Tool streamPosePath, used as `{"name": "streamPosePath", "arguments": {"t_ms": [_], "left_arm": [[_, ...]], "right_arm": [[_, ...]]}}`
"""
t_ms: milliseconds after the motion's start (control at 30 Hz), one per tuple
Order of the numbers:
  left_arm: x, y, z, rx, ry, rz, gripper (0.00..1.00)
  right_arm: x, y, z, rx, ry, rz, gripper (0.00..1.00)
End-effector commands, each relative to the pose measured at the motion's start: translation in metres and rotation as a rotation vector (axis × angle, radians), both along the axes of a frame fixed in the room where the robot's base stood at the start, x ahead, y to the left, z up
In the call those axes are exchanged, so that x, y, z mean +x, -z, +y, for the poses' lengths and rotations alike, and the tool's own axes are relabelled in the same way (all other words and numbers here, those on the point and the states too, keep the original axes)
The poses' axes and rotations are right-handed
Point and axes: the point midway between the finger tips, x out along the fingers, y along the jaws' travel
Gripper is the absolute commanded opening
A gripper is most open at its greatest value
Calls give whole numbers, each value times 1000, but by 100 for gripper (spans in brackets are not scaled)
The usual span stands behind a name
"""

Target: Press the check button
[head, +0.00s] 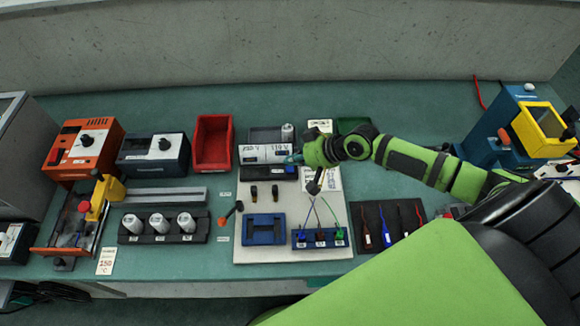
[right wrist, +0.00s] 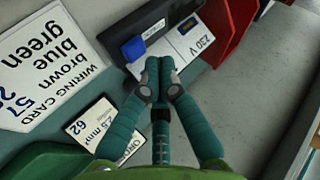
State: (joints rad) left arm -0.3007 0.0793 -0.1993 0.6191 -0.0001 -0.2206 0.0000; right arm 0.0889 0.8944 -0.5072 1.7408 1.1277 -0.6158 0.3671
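A tester box (head: 262,154) with a white labelled top stands at the back of the white board; it also shows in the right wrist view (right wrist: 185,48), marked 230 V. My right gripper (head: 292,159) is over the box's right part. In the right wrist view its fingertips (right wrist: 159,64) are together with nothing visible between them, close to the blue piece; I cannot tell whether they touch the box. My left gripper is not in view.
A red bin (head: 213,143) stands left of the box. A green bin (head: 353,125) and a wiring card (right wrist: 42,65) are near my right arm. The white board (head: 290,208) holds a blue fixture (head: 263,229) and a terminal block with wires (head: 320,238).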

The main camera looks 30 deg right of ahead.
Motion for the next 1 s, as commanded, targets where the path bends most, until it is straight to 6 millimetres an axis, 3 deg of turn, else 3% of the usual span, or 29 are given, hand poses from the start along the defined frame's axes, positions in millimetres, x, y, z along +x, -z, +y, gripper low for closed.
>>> {"name": "streamPosePath", "arguments": {"t_ms": [1000], "left_arm": [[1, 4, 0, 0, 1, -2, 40]], "right_arm": [[0, 9, 0, 1, 1, 0, 0]]}}
